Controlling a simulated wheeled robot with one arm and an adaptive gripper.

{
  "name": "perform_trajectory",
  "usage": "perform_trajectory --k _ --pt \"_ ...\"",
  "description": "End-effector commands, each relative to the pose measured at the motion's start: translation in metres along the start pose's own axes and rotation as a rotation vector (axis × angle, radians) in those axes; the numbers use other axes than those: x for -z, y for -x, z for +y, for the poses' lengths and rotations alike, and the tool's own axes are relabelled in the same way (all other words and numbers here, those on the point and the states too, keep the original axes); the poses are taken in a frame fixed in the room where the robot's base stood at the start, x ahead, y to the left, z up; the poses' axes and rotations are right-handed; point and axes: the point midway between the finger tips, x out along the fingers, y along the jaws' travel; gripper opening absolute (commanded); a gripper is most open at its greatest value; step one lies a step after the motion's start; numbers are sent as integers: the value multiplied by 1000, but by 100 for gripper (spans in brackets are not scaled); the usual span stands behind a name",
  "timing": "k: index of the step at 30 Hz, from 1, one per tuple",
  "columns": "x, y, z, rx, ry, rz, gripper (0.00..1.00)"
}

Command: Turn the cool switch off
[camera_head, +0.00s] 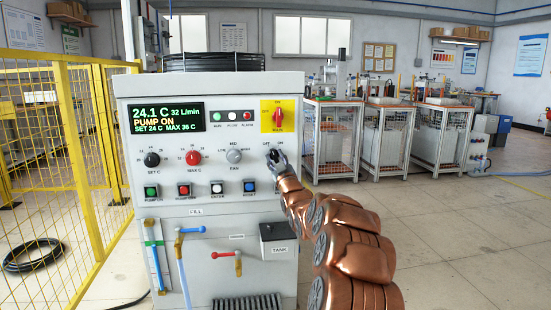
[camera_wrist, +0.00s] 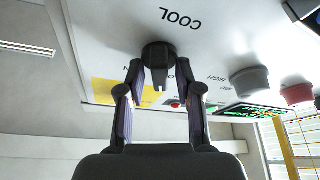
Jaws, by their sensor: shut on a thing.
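The cool switch (camera_head: 272,154) is a small black rotary knob on the right of the white panel, under OFF and ON labels. In the wrist view, which is upside down, the cool switch (camera_wrist: 158,53) sits beside the word COOL. My gripper (camera_head: 276,158) reaches it from the lower right and partly hides it. In the wrist view my gripper (camera_wrist: 159,73) has one finger on each side of the knob's grip and is shut on it. I cannot tell which label the knob points to.
The display (camera_head: 153,117) reads 24.1 C and PUMP ON. A grey fan knob (camera_head: 234,156) is left of the switch, a red switch on a yellow plate (camera_head: 278,116) is above, and a blue reset button (camera_head: 250,187) is below left. A yellow fence (camera_head: 85,160) stands left.

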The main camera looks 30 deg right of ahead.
Motion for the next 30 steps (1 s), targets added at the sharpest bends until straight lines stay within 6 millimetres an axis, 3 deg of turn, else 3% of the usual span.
perform_trajectory --k 7,17,18,20,30 --pt "5 -2 0 -80 -195 3 0" --pt "4 -2 0 -91 -214 6 0" --pt "4 -2 0 -91 -214 7 36" --pt "4 -2 0 -91 -214 6 42" --pt "2 0 1 -91 -214 1 42"
